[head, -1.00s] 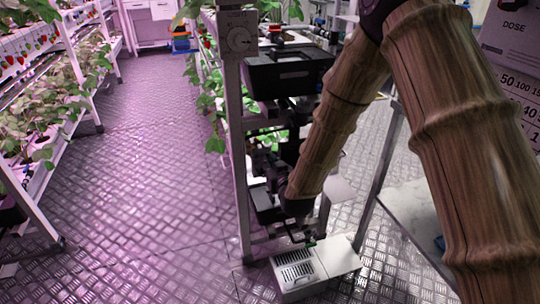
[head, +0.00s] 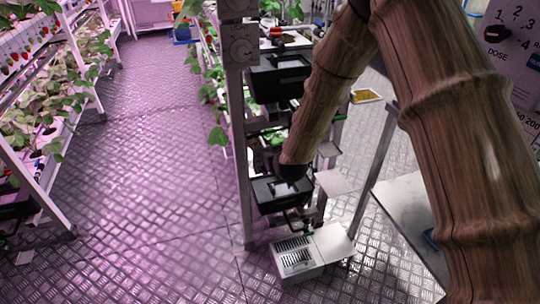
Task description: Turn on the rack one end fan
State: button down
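The near rack (head: 236,150) stands upright in the middle of the head view, with its grey post toward me. A white plate with a round dial (head: 240,47) is on the post's top; its small lettering seems to read "light". I cannot pick out a fan or its switch for certain. A white box with slotted vents (head: 318,243) sits on the floor at the rack's foot. My wood-textured arm reaches down beside the rack. My gripper (head: 291,187) is dark, at the arm's lower end by a black box. Its fingers blend into dark parts, so their opening and any contact are unclear.
Black boxes (head: 280,78) hang on the rack end. Another plant rack (head: 45,205) stands left, with open metal-plate floor (head: 150,190) between. A pale table (head: 405,205) and a "dose" panel with a black knob (head: 496,34) are at right.

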dwell(0.4)
jog(key=c, duration=1.4)
grip_release()
jog(key=shift+c, duration=0.2)
jog(key=v, duration=1.2)
jog(key=s+d+f+m+g+h+p, duration=0.1)
jog(key=s+d+f+g+p, duration=0.2)
jog(key=s+d+f, duration=0.45)
jog(key=s+d+f+m+g+h+p, duration=0.1)
jog(key=s+d+f+g+p, duration=0.2)
jog(key=s+f, duration=0.7)
jog(key=s+d+f+g+p, duration=0.1)
jog(key=s+d, duration=0.2)
jog(key=s, duration=0.5)
jog(key=s+d+f+m+g+h+p, duration=0.1)
jog(key=s+d+f+g+p, duration=0.1)
jog(key=s, duration=0.6)
jog(key=s+d+f+m+g+p, duration=0.1)
jog(key=s+d, duration=0.3)
jog(key=s, duration=0.4)
jog(key=shift+s+f+g+p, duration=0.3)
jog(key=shift+s+f, duration=0.05)
